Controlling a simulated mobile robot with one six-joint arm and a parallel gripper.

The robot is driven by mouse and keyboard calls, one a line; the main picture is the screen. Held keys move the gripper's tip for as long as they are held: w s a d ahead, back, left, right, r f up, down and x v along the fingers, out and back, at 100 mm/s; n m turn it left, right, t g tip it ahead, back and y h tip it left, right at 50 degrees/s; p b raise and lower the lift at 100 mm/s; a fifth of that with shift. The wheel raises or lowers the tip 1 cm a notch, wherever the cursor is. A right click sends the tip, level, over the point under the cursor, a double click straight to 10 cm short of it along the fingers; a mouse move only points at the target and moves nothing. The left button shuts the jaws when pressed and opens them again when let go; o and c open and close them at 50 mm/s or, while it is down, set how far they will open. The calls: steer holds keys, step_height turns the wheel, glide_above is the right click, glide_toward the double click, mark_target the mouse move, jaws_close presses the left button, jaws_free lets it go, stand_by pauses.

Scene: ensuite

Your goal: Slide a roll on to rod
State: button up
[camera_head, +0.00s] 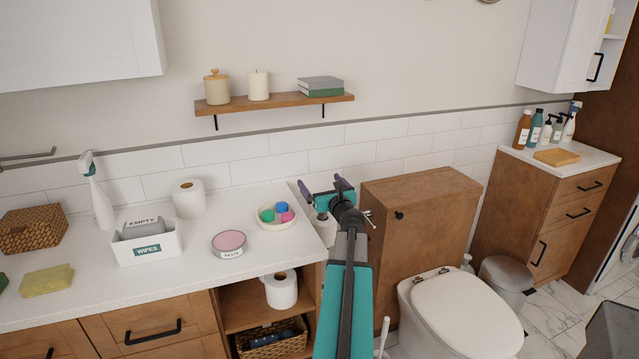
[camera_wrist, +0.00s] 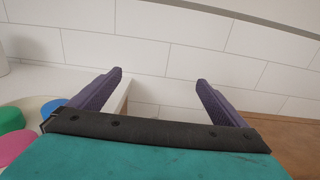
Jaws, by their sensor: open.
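A white paper roll (camera_head: 188,198) stands upright on the white counter, near the tiled wall. A second white roll (camera_head: 281,289) stands in the open shelf under the counter. A thin metal rod (camera_head: 28,155) is fixed to the wall at the far left; I cannot tell if it is the task's rod. My gripper (camera_head: 320,185) is open, above the counter's right end, to the right of both rolls. In the wrist view its purple fingers (camera_wrist: 158,85) are wide apart with nothing between them. A pale shape below the gripper is partly hidden and unclear.
A bowl of coloured pieces (camera_head: 263,222), a pink-topped tin (camera_head: 229,243), a wipes box (camera_head: 147,246) and a spray bottle (camera_head: 99,205) stand on the counter. A wooden cabinet (camera_head: 430,205) and a toilet (camera_head: 465,310) are on the right.

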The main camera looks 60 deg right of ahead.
steer(key=p+v, duration=0.3)
steer(key=v, duration=0.7)
steer(key=shift+s+a, duration=0.2)
steer(key=shift+a, duration=0.05)
steer(key=shift+s+r+p, duration=0.1)
steer(key=shift+p, duration=0.35)
steer(key=shift+s+a+p, duration=0.25)
steer(key=shift+s+p, duration=0.05)
steer(key=shift+p, duration=0.55)
steer(key=shift+s+a+p, duration=0.1)
steer(key=shift+p, duration=0.25)
steer(key=shift+s, duration=0.1)
stand_by(0.7)
